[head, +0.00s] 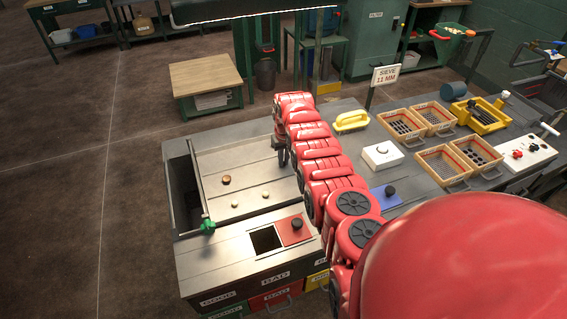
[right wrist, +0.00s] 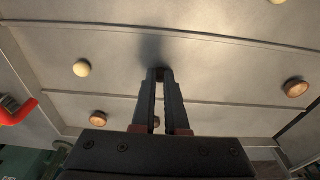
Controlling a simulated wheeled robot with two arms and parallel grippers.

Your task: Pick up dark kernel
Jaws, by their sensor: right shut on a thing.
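My right gripper (head: 281,157) reaches over the far right part of the grey sorting tray (head: 240,154). In the right wrist view the gripper (right wrist: 160,75) is shut on a small dark kernel (right wrist: 160,74), mostly hidden between the fingertips. A brown kernel (head: 226,180) and two pale kernels (head: 265,194) (head: 235,205) lie on the tray in the head view. My left gripper is not in view.
A square opening (head: 266,240) and a red pad with a black knob (head: 296,228) are at the tray's near side, above drawers labelled GOOD and BAD. A green knob (head: 208,226) sits at the near left corner. Sieve boxes (head: 402,126) and a yellow brush (head: 351,121) stand to the right.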

